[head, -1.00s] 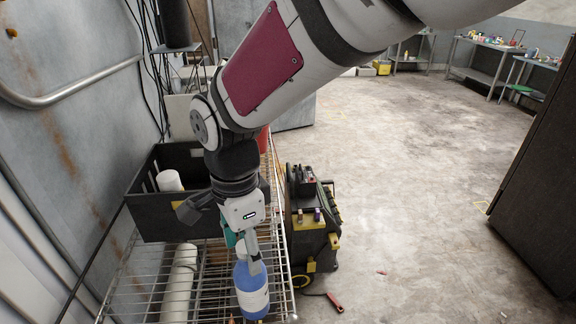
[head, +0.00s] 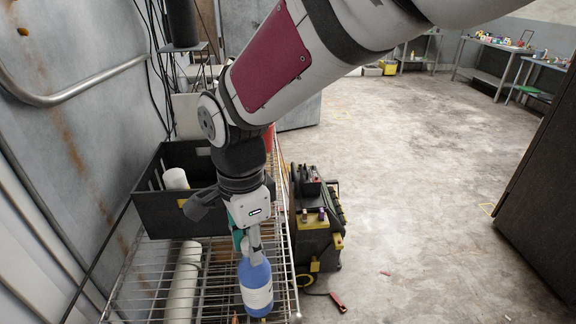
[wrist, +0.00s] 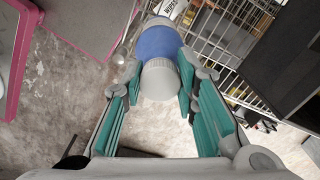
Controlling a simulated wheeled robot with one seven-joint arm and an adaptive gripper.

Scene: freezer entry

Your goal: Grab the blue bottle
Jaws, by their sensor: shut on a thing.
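The blue bottle (head: 256,290) has a white label and stands upright at the front right of the wire shelf in the head view. I cannot tell whether its base touches the wires. My gripper (head: 252,254) is above it with the fingers pointing down, shut on its top. The wrist view shows the bottle's blue body (wrist: 158,41) and its pale cap (wrist: 160,80) between the teal finger pads of my gripper (wrist: 161,72). The fingers hide part of the bottle's neck in the head view.
A black crate (head: 160,216) holding a white roll stands behind on the wire shelf (head: 140,285). A long pale roll (head: 184,283) lies left of the bottle. A black and yellow toolbox (head: 318,235) stands on the floor to the right. The floor beyond is mostly clear.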

